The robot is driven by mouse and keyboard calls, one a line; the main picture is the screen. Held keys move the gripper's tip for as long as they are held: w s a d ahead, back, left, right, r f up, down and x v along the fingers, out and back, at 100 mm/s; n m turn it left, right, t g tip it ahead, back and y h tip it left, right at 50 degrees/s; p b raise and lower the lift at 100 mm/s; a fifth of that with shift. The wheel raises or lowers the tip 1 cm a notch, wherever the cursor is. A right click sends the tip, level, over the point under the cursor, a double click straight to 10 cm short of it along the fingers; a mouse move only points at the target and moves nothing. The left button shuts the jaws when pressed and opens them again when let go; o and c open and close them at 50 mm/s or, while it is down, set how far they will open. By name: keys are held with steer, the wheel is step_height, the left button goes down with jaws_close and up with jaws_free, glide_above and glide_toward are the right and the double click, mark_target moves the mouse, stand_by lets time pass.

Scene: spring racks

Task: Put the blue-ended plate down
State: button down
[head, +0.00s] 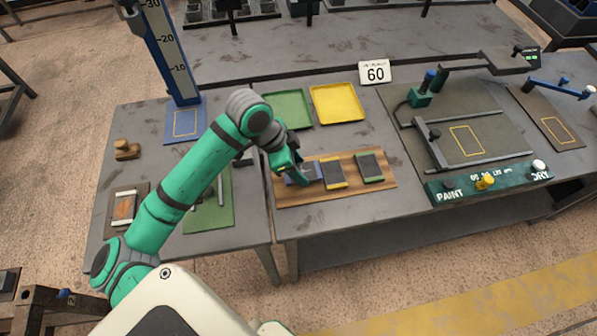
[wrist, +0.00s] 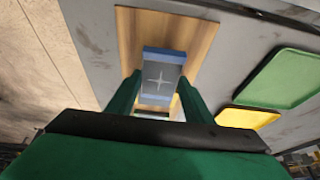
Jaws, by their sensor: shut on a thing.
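The blue-ended plate (wrist: 162,72) has a grey middle with a pale cross mark and blue ends. My gripper (wrist: 158,84) is shut on it, with one green finger on each side. In the head view my gripper (head: 300,172) is over the left part of the wooden board (head: 300,194), and the blue-ended plate (head: 292,178) shows partly behind the fingers. The plate looks level, on or just above the board; I cannot tell whether it touches.
A yellow-ended plate (head: 334,173) and a green-ended plate (head: 370,168) lie on the board to the right. Behind are a green tray (head: 288,108) and a yellow tray (head: 337,104). A paint fixture (head: 465,140) stands at right. A height scale (head: 172,55) rises at left.

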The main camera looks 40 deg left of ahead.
steer(key=shift+f, duration=1.25)
steer(key=shift+f, duration=0.15)
steer(key=c, duration=0.9)
jaws_free()
steer(key=v, duration=1.2)
